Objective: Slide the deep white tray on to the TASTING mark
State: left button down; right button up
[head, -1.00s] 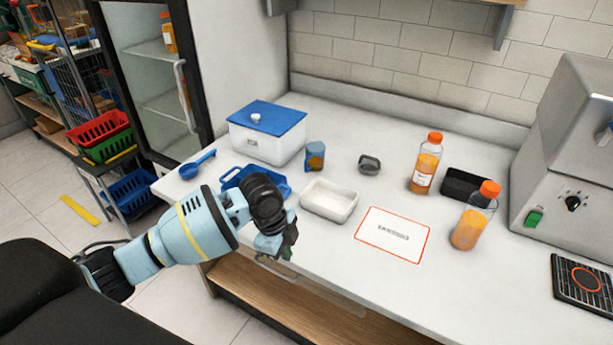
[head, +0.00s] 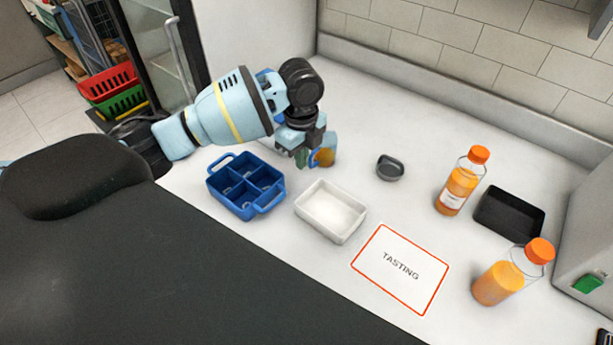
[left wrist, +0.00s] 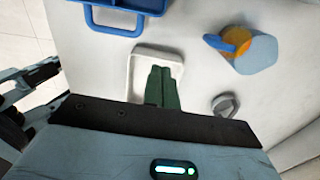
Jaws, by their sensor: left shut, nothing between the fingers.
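The deep white tray (head: 331,210) sits empty on the white counter, just left of the TASTING mark (head: 400,268), an orange-outlined white rectangle. A small gap lies between tray and mark. My left gripper (head: 302,158) is over the counter on the far side of the tray, apart from it in the head view. Its green fingers (left wrist: 162,88) are shut with nothing between them. In the left wrist view they hide part of the tray (left wrist: 134,72). My right gripper is not in view.
A blue divided caddy (head: 245,185) stands left of the tray. A blue and orange item (head: 325,154) is close beside my left gripper. A grey dish (head: 390,168), two juice bottles (head: 461,182) (head: 500,280) and a black tray (head: 509,214) stand farther right. The mark is clear.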

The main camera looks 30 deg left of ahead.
pick_arm(q)
notch_tip(320, 180, down, 10)
jog(key=shift+b, duration=0.3)
dwell(0.3)
